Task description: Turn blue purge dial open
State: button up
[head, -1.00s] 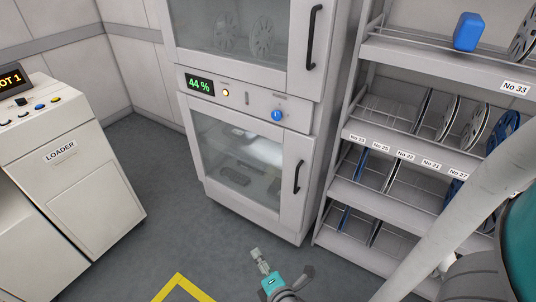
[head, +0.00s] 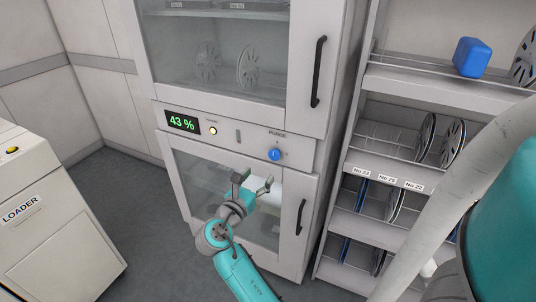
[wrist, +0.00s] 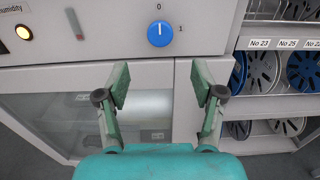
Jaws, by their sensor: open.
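The blue purge dial (head: 274,154) is on the cabinet's middle panel, under the word PURGE. In the wrist view the dial (wrist: 160,34) shows a white mark pointing up to 0, with 1 at its right. My gripper (head: 254,182) is in front of the lower glass door, below and a little left of the dial. In the wrist view my gripper (wrist: 160,84) has its two fingers wide apart with nothing between them. The dial is beyond and above the fingertips, apart from them.
The cabinet panel has a green 43 % display (head: 182,122) and a lit button (head: 213,131). Black door handles (head: 318,71) stand out at right. A reel rack (head: 420,188) stands close on the right. A loader (head: 50,230) is at left, with floor between.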

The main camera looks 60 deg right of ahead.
aim_at(273, 156)
jog(key=d, duration=0.7)
jog(key=w+d, duration=0.1)
jog(key=d, duration=0.2)
jog(key=shift+d, duration=0.4)
jog(key=shift+c, duration=0.3)
jog(key=c, duration=1.1)
